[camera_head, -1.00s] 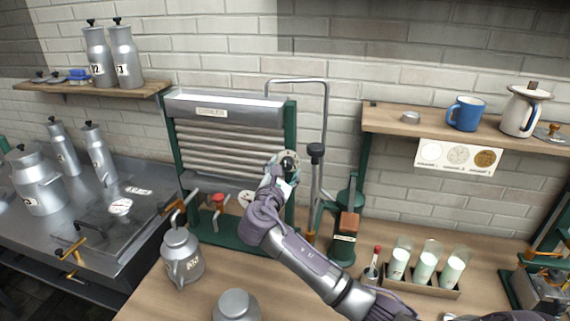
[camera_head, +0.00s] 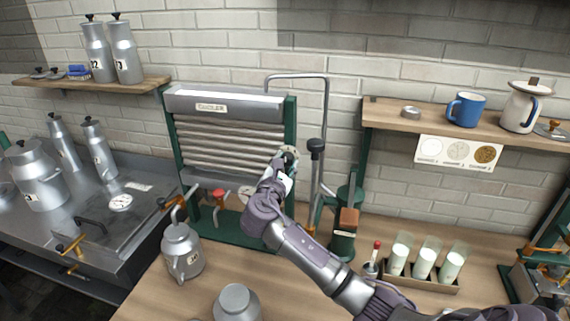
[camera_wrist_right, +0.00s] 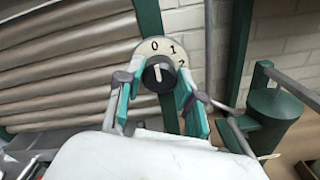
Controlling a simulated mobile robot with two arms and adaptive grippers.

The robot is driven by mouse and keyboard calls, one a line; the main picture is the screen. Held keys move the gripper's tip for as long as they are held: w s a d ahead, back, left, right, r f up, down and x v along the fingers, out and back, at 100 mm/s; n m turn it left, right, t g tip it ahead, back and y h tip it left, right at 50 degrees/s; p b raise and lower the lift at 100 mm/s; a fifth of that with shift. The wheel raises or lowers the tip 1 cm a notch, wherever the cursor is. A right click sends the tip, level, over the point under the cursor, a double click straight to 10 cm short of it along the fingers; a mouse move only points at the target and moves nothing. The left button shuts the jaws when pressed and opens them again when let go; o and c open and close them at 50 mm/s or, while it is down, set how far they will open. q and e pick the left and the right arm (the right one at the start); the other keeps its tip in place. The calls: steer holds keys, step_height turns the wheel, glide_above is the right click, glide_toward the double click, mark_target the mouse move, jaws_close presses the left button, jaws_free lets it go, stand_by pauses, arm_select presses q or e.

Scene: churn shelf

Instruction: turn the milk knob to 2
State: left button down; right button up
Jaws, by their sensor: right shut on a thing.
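The milk knob is a black round knob (camera_wrist_right: 158,76) with a pale pointer mark, on a white dial plate (camera_wrist_right: 150,48) numbered 0, 1 and 2. In the right wrist view the pointer stands nearly upright, close to the 0 and short of the 1. My right gripper (camera_wrist_right: 160,88) has its teal-padded fingers on both sides of the knob and is shut on it. In the head view the right gripper (camera_head: 284,168) reaches the dial on the right post of the cooler and covers part of it. My left gripper is not in view.
The ribbed cooler (camera_head: 225,145) stands behind my right arm. A bent metal pipe (camera_head: 325,120) and a black-topped lever (camera_head: 316,147) rise just right of the knob. A milk can (camera_head: 181,252) and a rack of glasses (camera_head: 424,270) stand on the counter.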

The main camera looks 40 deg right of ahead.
steer(key=m+b, duration=0.2)
steer(key=m, duration=0.1)
steer(key=shift+f+m, duration=0.15)
steer(key=shift+m, duration=0.25)
steer(key=shift+m+b, duration=0.9)
steer(key=shift+m, duration=0.5)
steer(key=o, duration=1.2)
steer(key=shift+c, duration=0.2)
